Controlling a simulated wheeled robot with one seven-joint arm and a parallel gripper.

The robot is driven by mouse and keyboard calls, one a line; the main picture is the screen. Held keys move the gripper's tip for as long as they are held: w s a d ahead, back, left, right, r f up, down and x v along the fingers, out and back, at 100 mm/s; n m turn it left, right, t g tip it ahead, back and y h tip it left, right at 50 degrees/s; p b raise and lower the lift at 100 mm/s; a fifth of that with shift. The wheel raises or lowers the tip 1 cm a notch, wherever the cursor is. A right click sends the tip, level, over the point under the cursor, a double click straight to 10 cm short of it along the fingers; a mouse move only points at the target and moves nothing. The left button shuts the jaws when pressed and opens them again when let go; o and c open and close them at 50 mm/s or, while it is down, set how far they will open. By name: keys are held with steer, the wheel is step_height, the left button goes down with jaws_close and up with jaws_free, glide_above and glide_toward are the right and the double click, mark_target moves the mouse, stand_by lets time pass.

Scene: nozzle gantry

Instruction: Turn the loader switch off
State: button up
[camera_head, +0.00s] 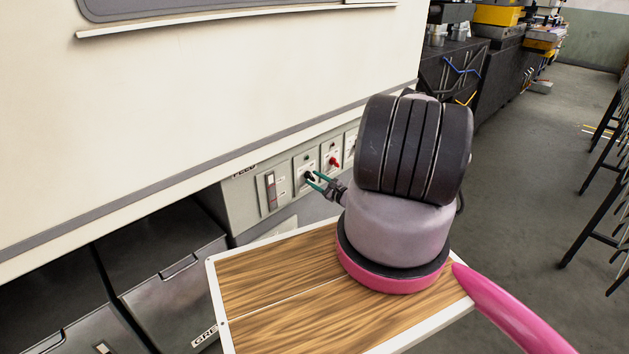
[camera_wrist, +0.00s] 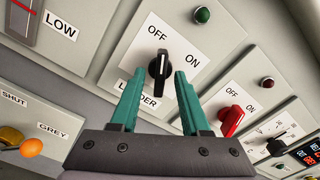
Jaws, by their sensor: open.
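The loader switch is a black rotary knob (camera_wrist: 158,72) on a pale plate with OFF and ON marks, on the grey control panel. Its white mark points up in the wrist view, toward the word OFF. The label below it is partly hidden by a finger. My gripper (camera_wrist: 158,80) is open, with one green finger on each side of the knob. Visible gaps separate the fingers from the knob. In the head view my gripper (camera_head: 315,181) reaches the panel at the dark knob (camera_head: 308,175), which the fingers partly cover.
A red switch (camera_wrist: 231,120) sits close to the right finger, with a further black switch (camera_wrist: 275,146) beyond. An orange knob (camera_wrist: 31,147) is at lower left. A wood-topped tray (camera_head: 265,285) lies below my arm. Dark bins (camera_head: 165,265) stand left; black stands (camera_head: 600,160) are far right.

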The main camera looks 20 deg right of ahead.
steer(key=v, duration=1)
steer(key=shift+s, duration=0.25)
steer(key=shift+d, duration=0.15)
